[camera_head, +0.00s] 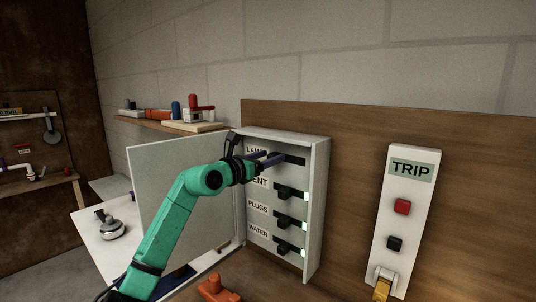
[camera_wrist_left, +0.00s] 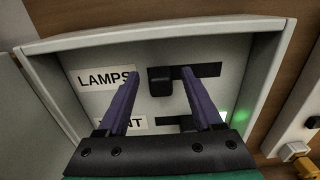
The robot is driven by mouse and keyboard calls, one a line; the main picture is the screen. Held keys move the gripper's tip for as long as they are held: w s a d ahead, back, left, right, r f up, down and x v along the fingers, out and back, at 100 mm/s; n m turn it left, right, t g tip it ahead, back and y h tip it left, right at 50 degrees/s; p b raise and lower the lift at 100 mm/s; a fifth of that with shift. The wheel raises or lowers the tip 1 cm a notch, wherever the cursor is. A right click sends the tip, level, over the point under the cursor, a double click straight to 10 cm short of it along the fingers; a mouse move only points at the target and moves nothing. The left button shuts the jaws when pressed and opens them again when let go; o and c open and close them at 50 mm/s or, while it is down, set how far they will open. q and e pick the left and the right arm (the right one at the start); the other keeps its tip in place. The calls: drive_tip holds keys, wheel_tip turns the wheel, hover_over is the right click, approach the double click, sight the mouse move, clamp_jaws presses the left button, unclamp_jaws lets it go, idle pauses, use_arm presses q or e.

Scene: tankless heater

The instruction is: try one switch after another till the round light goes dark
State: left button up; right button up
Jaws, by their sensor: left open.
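An open white switch box (camera_head: 318,200) on the wall holds a column of black switches labelled LAMPS, VENT, PLUGS and WATER. In the wrist view the LAMPS switch (camera_wrist_left: 160,83) sits at the left of its slot, with no green lamp showing beside it. The VENT switch (camera_head: 284,192), PLUGS switch (camera_head: 284,219) and WATER switch (camera_head: 285,248) each have a green lamp at their right. My left gripper (camera_head: 272,159) is open at the LAMPS row, its purple fingers on either side of that switch; contact cannot be told. I see no round light. My right gripper is out of view.
The box door (camera_head: 185,185) stands open at the left. A TRIP panel (camera_head: 408,205) with a red and a black button is at the right, a yellow part at its foot. A shelf (camera_head: 160,125) with fittings is behind. An orange object (camera_head: 216,289) lies below the box.

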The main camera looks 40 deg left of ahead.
use_arm(q)
clamp_jaws()
idle(1.3)
